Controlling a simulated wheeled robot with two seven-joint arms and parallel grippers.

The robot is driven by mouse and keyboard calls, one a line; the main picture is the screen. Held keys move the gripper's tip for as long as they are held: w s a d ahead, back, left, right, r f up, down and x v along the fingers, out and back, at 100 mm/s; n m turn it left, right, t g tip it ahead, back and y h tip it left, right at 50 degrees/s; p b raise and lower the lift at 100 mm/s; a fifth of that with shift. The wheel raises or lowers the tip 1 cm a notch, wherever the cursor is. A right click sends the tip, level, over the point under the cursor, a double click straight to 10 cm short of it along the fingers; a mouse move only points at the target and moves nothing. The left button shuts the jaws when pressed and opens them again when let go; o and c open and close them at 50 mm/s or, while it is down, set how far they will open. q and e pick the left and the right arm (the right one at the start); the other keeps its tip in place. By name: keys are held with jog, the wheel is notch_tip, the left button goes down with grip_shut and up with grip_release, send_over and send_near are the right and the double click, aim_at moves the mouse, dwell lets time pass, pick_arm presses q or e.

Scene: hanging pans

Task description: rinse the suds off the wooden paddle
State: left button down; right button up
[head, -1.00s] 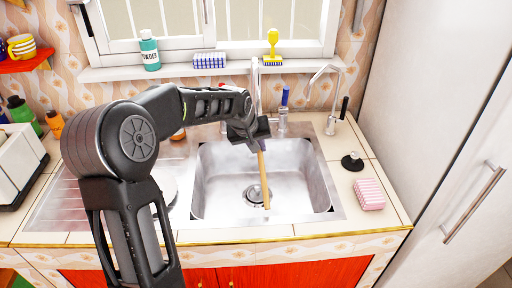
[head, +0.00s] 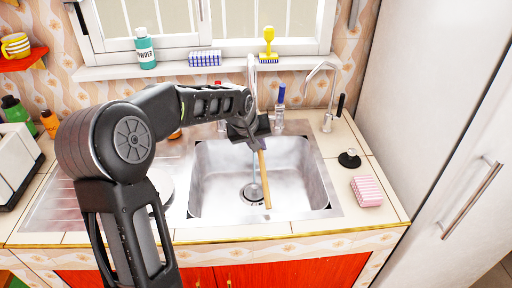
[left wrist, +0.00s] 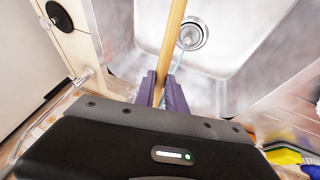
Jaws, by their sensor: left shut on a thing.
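The wooden paddle (head: 265,182) shows as a long, light-wood strip. My left gripper (head: 257,143) is shut on it, above the back part of the sink, and the paddle points down and forward into the basin. In the left wrist view the purple fingers close on the paddle (left wrist: 172,40). A thin water stream (head: 254,172) falls beside the paddle to the drain; I cannot tell whether it touches the wood. No suds are clear at this size. The tall chrome faucet (head: 252,75) is partly hidden behind my arm. My right gripper is not in view.
The metal sink (head: 310,165) has an open basin with a drain (left wrist: 192,33). A blue-handled tap (head: 281,95) and a second curved faucet (head: 329,95) stand behind it. A black stopper (head: 350,158) and pink sponge (head: 367,190) lie on the right counter.

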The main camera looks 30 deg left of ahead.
pick_arm(q)
jog(key=shift+a, duration=0.1)
dwell(0.3)
jog(key=shift+a, duration=0.55)
jog(key=shift+s, duration=0.2)
jog(key=s+b, duration=0.3)
jog(key=s, duration=0.4)
jog(key=shift+s+d, duration=0.35)
jog(key=shift+r, duration=0.1)
dwell(1.6)
jog(key=s+r+p, duration=0.1)
jog(key=s+r, duration=0.3)
jog(key=s, duration=0.1)
jog(key=shift+d+p, duration=0.25)
jog(key=shift+p, duration=0.1)
